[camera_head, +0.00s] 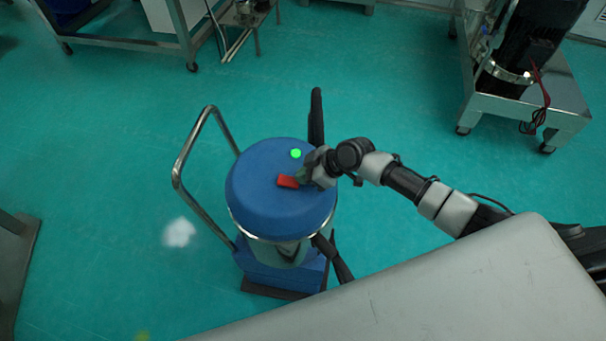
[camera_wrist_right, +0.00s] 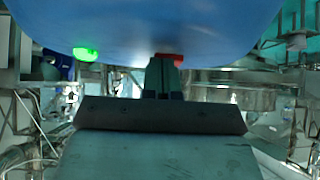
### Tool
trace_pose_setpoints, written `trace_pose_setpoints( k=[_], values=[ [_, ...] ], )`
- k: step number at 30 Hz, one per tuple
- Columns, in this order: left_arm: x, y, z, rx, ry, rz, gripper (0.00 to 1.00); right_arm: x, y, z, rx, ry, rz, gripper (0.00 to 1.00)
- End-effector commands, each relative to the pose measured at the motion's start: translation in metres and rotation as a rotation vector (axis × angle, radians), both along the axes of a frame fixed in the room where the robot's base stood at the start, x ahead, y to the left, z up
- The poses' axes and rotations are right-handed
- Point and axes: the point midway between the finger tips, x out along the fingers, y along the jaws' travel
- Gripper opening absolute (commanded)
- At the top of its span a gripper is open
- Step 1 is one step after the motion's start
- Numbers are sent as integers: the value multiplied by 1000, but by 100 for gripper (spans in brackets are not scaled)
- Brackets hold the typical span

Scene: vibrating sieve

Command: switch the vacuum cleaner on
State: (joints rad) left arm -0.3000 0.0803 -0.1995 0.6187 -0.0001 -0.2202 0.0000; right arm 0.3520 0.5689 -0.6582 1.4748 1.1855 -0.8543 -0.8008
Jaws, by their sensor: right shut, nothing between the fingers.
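The vacuum cleaner has a round blue lid (camera_head: 262,165), a metal band and a blue base (camera_head: 270,272). On the lid are a red switch (camera_head: 288,182) and a bright green round light (camera_head: 296,153). In the right wrist view the blue lid (camera_wrist_right: 150,25) fills the top, with the green light (camera_wrist_right: 86,54) at left and the red switch (camera_wrist_right: 168,57) at the fingertips. My right gripper (camera_head: 303,178) is shut and empty, right beside the red switch. I cannot tell whether it touches the switch. My left gripper is not in view.
A bent metal handle (camera_head: 180,165) rises at the vacuum's left, and a black hose (camera_head: 317,115) stands behind it. A white patch (camera_head: 180,232) lies on the green floor. A wheeled metal frame (camera_head: 560,120) stands at upper right. Floor around the vacuum's left is mostly clear.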

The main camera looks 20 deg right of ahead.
Motion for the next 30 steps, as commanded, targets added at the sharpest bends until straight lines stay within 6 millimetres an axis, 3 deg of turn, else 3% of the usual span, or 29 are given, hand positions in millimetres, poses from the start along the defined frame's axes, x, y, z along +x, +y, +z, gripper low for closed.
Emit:
trace_pose_setpoints(
  k=[12, 23, 30],
  values=[
    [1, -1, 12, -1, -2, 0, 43, 0, 0, 16, 0, 0, 0, 0],
    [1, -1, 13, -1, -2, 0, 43, 0, 0, 17, -1, 0, 0, 0],
    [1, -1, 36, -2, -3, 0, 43, 0, 7, 44, -1, -1, -1, 0]
  ],
)
